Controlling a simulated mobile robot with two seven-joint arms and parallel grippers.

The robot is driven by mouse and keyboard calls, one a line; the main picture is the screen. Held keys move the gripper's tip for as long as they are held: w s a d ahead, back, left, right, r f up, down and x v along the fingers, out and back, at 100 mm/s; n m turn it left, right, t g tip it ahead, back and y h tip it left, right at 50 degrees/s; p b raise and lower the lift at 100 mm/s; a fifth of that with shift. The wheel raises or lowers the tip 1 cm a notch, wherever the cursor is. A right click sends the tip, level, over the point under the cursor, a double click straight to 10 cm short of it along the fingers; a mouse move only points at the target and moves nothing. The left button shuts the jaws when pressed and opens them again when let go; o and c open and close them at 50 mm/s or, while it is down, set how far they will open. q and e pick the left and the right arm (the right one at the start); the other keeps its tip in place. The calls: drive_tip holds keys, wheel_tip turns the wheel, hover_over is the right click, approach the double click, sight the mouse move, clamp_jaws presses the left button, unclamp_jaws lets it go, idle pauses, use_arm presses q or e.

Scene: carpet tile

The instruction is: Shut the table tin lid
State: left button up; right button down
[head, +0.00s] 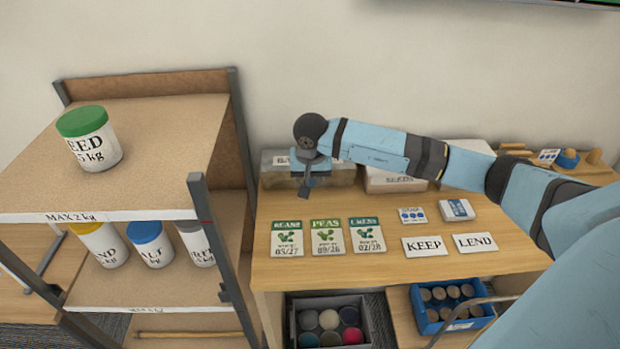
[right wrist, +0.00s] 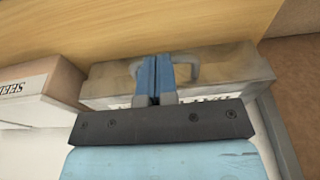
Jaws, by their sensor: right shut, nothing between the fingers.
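The tin (head: 338,174) is a long, low grey-brown box at the back left of the table (head: 400,265). In the right wrist view the tin (right wrist: 110,80) lies beyond my right gripper (right wrist: 152,62), with a curved grey handle (right wrist: 208,72) beside the blue fingertips. The fingers are together and empty. I cannot tell whether they touch the tin, or how far its lid stands open. My left gripper is not in view.
A pale box (head: 385,181) stands right of the tin. Seed packets (head: 326,236) and the KEEP (head: 424,246) and LEND (head: 474,242) cards lie in front. A shelf (head: 150,160) with tubs stands close at left. My right arm spans the table's right side.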

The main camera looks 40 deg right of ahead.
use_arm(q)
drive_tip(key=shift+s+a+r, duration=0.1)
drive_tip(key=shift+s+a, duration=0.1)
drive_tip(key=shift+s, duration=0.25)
use_arm(e)
wheel_tip(320, 180, up, 14)
drive_tip(key=s+a, duration=0.1)
drive_tip(key=s, duration=0.1)
drive_tip(key=shift+s+a+f, duration=0.2)
drive_tip(key=shift+s+a, duration=0.05)
drive_tip(key=shift+a, duration=0.05)
